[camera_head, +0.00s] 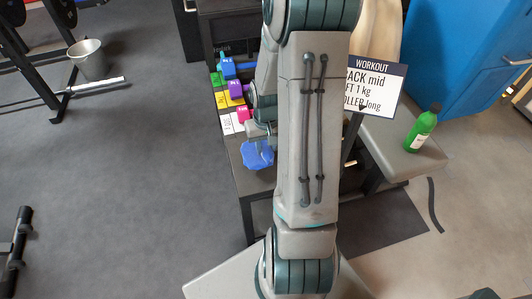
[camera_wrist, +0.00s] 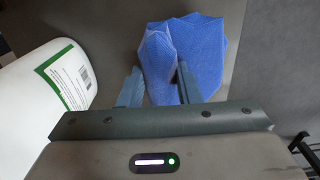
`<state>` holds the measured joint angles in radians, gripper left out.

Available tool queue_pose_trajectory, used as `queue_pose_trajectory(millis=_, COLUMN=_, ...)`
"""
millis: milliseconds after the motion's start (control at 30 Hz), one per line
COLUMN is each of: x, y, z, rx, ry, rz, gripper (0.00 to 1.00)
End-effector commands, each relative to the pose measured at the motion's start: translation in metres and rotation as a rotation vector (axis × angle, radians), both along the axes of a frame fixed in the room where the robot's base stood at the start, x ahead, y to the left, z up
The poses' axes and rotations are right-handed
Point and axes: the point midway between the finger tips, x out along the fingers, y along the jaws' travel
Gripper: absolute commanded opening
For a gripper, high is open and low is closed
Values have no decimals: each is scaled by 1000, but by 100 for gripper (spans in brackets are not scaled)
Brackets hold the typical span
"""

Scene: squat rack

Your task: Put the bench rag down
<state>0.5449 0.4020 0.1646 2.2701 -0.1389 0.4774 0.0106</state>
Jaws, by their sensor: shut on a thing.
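The bench rag (camera_head: 257,154) is a crumpled blue cloth over the dark rack top, left of my arm. In the wrist view the rag (camera_wrist: 208,50) spreads between and beyond my fingers. My gripper (camera_wrist: 158,80) is shut on the rag, with one finger on each side of a fold. In the head view my forearm hides most of the gripper. I cannot tell whether the rag touches the surface below.
A white bottle with a green-edged label (camera_wrist: 45,85) stands close left of my gripper. Coloured dumbbells (camera_head: 237,89) sit on labelled places behind the rag. A green bottle (camera_head: 421,132) stands on the bench (camera_head: 395,155), beside a workout sign (camera_head: 375,88). A bucket (camera_head: 90,60) is far left.

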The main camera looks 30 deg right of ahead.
Motion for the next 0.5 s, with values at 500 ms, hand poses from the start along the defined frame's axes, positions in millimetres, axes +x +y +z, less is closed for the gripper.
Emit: queue_pose_trajectory(millis=500, x=-1, y=1, z=-35, rx=0, ry=1, rz=0, gripper=9)
